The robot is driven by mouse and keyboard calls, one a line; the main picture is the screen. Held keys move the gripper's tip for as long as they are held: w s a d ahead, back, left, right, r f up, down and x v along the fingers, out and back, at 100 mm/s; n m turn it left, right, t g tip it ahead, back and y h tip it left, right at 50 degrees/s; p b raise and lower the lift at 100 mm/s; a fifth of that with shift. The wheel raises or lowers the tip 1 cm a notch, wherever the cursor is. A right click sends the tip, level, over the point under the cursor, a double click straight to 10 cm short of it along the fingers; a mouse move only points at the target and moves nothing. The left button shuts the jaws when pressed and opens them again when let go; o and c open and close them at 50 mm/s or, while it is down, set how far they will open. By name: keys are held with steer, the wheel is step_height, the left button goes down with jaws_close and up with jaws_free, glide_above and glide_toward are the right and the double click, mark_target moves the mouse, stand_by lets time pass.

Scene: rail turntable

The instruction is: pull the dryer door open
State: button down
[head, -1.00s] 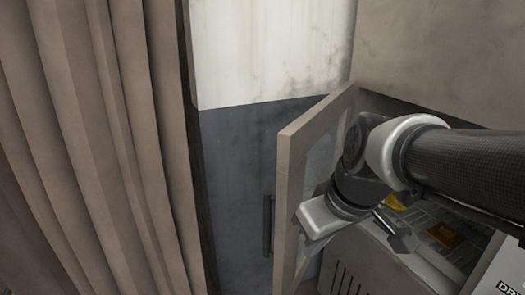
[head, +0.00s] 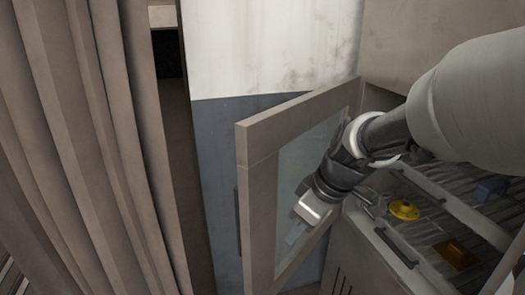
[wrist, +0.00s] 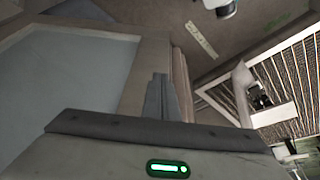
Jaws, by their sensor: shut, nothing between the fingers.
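The dryer door (head: 258,190) stands wide open in the head view, a beige frame around a glass pane (head: 300,165). A dark handle (head: 238,222) shows as a thin strip at the door's outer face, mostly hidden behind the frame. My gripper (head: 297,234) is shut and empty on the inner side of the door, in front of the glass. I cannot tell whether it touches the door. In the wrist view, my closed fingers (wrist: 158,95) point up beside the door frame (wrist: 140,75), with the pane (wrist: 65,75) to the left.
Inside the dryer are slatted racks with dark handles (head: 395,248), a yellow round part (head: 404,210), an orange block (head: 455,256) and a blue block (head: 490,187). A brown curtain (head: 85,150) hangs at left. A white and grey-blue wall (head: 225,150) is behind the door.

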glide_toward(266, 246)
steer(key=s+f, duration=0.4)
steer(key=f, duration=0.1)
steer(key=w+a, duration=0.2)
steer(key=a, duration=0.1)
steer(key=shift+w+r+p, duration=0.1)
steer(key=shift+w+p, duration=0.05)
steer(key=shift+p, duration=0.15)
